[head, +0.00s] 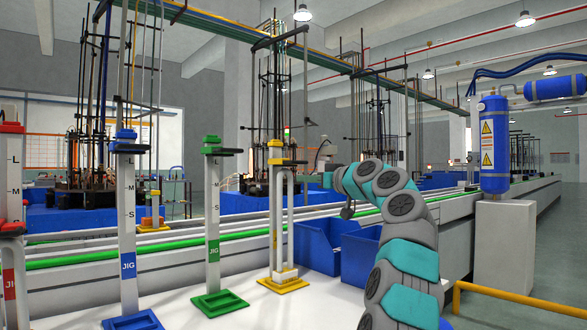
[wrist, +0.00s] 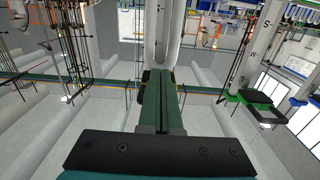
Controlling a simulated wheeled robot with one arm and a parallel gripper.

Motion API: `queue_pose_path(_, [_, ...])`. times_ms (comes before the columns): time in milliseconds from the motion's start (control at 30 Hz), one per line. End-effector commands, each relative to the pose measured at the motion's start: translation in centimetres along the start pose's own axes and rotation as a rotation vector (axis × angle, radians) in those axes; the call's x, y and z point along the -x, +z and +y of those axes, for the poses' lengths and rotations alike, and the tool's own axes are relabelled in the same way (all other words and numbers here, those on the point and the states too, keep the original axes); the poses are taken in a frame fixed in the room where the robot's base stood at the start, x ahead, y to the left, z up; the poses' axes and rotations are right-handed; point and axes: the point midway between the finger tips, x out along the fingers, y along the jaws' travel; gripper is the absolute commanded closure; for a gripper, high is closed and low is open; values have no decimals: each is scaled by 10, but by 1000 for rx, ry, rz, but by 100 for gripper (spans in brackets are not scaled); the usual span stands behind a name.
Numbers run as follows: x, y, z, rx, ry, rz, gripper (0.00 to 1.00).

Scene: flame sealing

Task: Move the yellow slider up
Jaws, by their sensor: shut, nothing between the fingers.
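The yellow jig stands on a yellow base (head: 283,285) on the white bench in the head view. Its yellow slider (head: 287,162) sits high on the white posts, just below a yellow top piece (head: 275,143). My gripper (wrist: 161,75) is shut and empty in the wrist view, its two green fingers pressed together. White post parts (wrist: 163,35) of a jig show straight beyond the fingertips; I cannot tell whether they touch. In the head view my arm reaches in from the right, its end just right of the yellow jig at slider height; the fingers are not clear there.
A green jig (head: 213,222), a blue jig (head: 127,230) and a red jig (head: 10,240) stand in a row to the left. Blue bins (head: 318,247) stand behind and right of the yellow jig. A yellow rail (head: 520,300) is at the lower right.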

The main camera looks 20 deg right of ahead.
Motion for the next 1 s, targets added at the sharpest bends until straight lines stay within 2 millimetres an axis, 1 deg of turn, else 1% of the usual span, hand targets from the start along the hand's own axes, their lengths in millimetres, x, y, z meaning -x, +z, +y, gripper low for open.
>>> queue_pose_path(33, [5,3,0,0,1,2,100])
queue_pose_path(800, [73,2,0,1,-1,0,100])
queue_pose_path(900, [78,2,-1,0,-2,-1,100])
queue_pose_path(1000, [78,1,0,0,-2,-2,100])
